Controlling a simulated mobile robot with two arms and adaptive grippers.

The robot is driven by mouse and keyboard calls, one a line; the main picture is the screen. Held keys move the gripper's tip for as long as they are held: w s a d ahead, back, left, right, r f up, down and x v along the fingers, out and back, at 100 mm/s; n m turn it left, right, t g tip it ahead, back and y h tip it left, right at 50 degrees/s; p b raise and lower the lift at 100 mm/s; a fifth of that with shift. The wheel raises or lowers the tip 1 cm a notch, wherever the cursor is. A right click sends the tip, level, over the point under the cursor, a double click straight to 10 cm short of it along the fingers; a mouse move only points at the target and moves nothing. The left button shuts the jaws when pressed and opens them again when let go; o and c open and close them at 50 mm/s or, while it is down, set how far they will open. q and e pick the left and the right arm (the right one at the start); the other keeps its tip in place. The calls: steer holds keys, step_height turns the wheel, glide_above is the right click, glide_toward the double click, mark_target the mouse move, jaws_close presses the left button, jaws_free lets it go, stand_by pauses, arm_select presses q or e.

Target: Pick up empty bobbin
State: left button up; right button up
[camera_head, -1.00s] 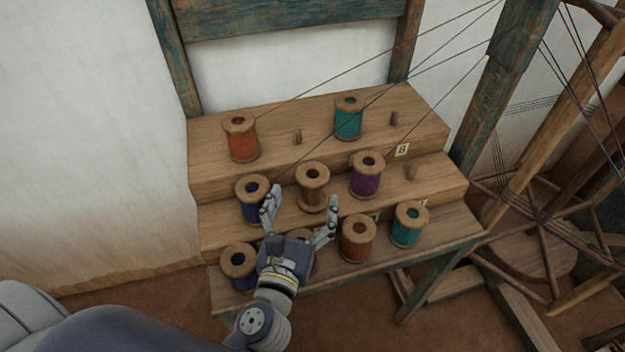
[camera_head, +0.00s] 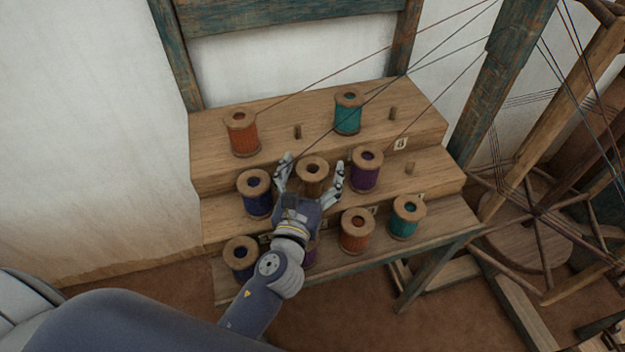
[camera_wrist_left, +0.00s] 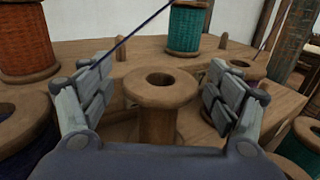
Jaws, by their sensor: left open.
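The empty bobbin (camera_head: 312,168) is bare brown wood and stands upright on the middle step of the rack, between a dark blue bobbin (camera_head: 256,199) and a purple bobbin (camera_head: 366,171). My left gripper (camera_head: 310,178) is open, with one finger on each side of the empty bobbin. In the left wrist view the empty bobbin (camera_wrist_left: 160,92) stands midway between the spread fingers of the left gripper (camera_wrist_left: 162,105), with a gap on both sides. Its lower part is hidden by the gripper's palm. My right gripper is not in view.
The stepped wooden rack (camera_head: 215,135) carries an orange bobbin (camera_head: 242,132) and a teal bobbin (camera_head: 348,115) on top. Several bobbins stand on the bottom step, one partly behind my left arm. Threads (camera_head: 420,60) run from the rack to the upper right.

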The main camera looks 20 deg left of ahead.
arm_select(q)
steer(key=c, duration=1.2)
